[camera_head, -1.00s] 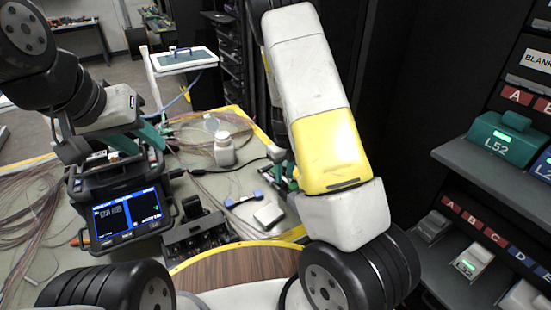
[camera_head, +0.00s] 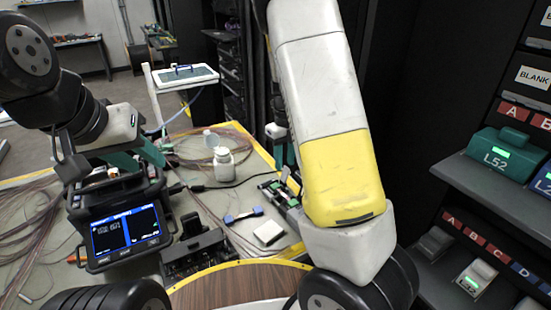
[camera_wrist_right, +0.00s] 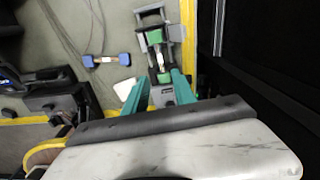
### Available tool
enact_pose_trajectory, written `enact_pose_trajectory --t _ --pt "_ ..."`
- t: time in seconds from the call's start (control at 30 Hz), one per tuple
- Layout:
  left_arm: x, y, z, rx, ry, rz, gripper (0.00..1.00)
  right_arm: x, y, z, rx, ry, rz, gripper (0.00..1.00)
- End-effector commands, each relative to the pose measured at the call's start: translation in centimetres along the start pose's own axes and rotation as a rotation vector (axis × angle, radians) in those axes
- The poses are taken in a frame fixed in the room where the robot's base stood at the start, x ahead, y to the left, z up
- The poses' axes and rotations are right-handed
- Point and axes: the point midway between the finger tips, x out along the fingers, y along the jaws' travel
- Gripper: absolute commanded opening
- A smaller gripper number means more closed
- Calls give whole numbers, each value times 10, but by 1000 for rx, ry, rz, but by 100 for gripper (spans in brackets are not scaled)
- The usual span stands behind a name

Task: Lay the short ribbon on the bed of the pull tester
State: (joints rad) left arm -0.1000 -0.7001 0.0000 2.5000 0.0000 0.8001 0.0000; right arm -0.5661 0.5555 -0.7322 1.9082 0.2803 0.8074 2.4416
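The pull tester (camera_head: 280,188) is a small grey device with green blocks on the table, partly hidden by my right arm. In the right wrist view the pull tester (camera_wrist_right: 156,48) lies just beyond my fingertips, with a small orange and white patch between its green parts. My right gripper (camera_wrist_right: 161,84) has its teal fingers apart, with nothing seen held between them. My left gripper (camera_head: 142,152) is over the back of the splicer (camera_head: 125,228); its fingertips are too unclear to read. I cannot make out the short ribbon for certain.
A blue-ended tool (camera_head: 243,215) and a white flat block (camera_head: 268,232) lie left of the tester. A white bottle (camera_head: 223,163) stands behind them. Loose fibre coils (camera_head: 35,215) cover the left side. A dark rack (camera_head: 500,190) stands at the right.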

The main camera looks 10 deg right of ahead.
Motion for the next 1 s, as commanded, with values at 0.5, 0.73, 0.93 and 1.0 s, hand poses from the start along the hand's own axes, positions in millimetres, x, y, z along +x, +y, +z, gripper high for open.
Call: enact_pose_trajectory --t 0.5,0.73,0.93,1.0 --pt "0 0 0 0 0 0 36 -113 54 -65 -1058 -320 11 32" --pt "0 0 0 0 0 0 36 -169 84 -120 -1756 -419 -262 32" --pt "0 0 0 0 0 0 36 -196 107 -167 -2298 -312 -580 32" --pt "0 0 0 0 0 0 36 -200 112 -179 -2437 -243 -666 32"
